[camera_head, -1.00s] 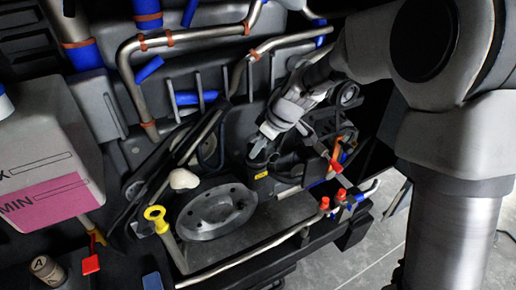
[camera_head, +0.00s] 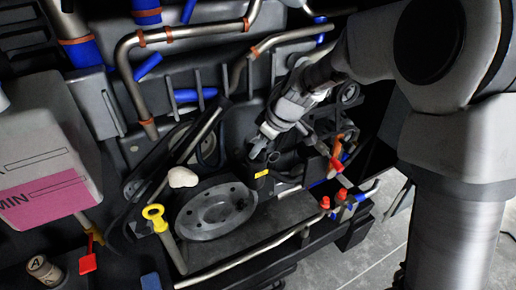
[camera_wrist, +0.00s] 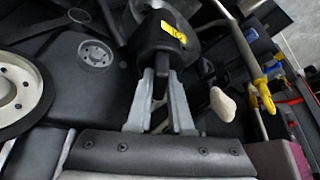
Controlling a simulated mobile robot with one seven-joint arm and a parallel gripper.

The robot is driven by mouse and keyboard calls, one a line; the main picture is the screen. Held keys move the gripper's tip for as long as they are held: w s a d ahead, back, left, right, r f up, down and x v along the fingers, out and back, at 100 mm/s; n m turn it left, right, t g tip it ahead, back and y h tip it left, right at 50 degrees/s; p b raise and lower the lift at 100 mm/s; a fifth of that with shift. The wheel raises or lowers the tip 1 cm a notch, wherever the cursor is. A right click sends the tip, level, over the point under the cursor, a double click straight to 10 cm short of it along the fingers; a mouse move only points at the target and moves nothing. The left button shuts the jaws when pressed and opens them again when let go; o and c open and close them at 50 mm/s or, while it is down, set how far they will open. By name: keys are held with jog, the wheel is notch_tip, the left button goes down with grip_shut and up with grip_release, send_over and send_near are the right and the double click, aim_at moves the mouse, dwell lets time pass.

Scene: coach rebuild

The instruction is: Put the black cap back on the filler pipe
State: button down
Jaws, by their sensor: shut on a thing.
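My gripper (camera_head: 258,147) reaches down from the upper right in the head view. In the wrist view its two pale fingers (camera_wrist: 159,85) are closed on a narrow dark tab, which looks like the grip of the black cap (camera_wrist: 160,89). Directly beyond the fingertips is a stout black cylinder with a yellow label (camera_wrist: 173,33), apparently the filler pipe's mouth. The label also shows below the fingertips in the head view (camera_head: 262,174). The cap and cylinder blend dark on dark; I cannot tell where one ends, or whether the cap is seated.
A grey round flange with holes (camera_head: 216,211) lies left of the cylinder. A yellow ring handle (camera_head: 153,212) and a pale lump (camera_head: 183,177) are near it. Red-capped fittings (camera_head: 325,203) stand to the right. A white and pink tank (camera_head: 45,150) is far left; metal pipes run behind.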

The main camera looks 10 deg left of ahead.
jog(key=shift+f+b, duration=0.45)
jog(key=shift+b, duration=0.3)
jog(key=c, duration=0.8)
grip_release()
jog(key=shift+o, duration=0.3)
jog(key=shift+f, duration=0.1)
jog(key=shift+s, duration=0.15)
jog(key=shift+o, duration=1.4)
jog(key=shift+f, duration=0.15)
jog(key=shift+p+v, duration=0.6)
jog(key=shift+v, duration=1.35)
jog(key=shift+p+v, duration=0.7)
jog(key=shift+v, duration=1.55)
jog(key=shift+w, duration=0.2)
